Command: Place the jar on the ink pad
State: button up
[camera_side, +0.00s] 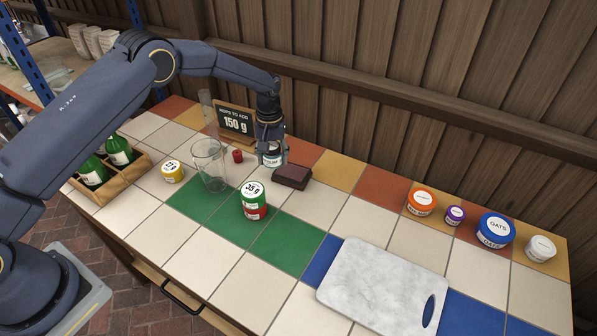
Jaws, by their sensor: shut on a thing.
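My gripper (271,148) is at the back middle of the tiled table, pointing down. It is shut on a small jar with a white label (270,160); the fingers hide part of the jar. I cannot tell whether the jar touches the table. A dark maroon flat block (292,176), which looks like the ink pad, lies on the tiles just right of and in front of the held jar. Its top is bare.
An empty glass (209,164), a small red object (238,156) and a "150 g" sign (236,121) stand left of my gripper. A marble board (384,285) lies front right. Several tubs, including oats (494,230), stand at right.

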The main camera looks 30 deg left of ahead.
aim_at(278, 174)
jog(key=shift+w+d+f, duration=0.1)
jog(key=shift+w+f, duration=0.8)
jog(key=shift+f, duration=1.55)
jog(key=shift+f, duration=0.1)
jog(key=o, duration=1.2)
jog(key=shift+o, duration=0.2)
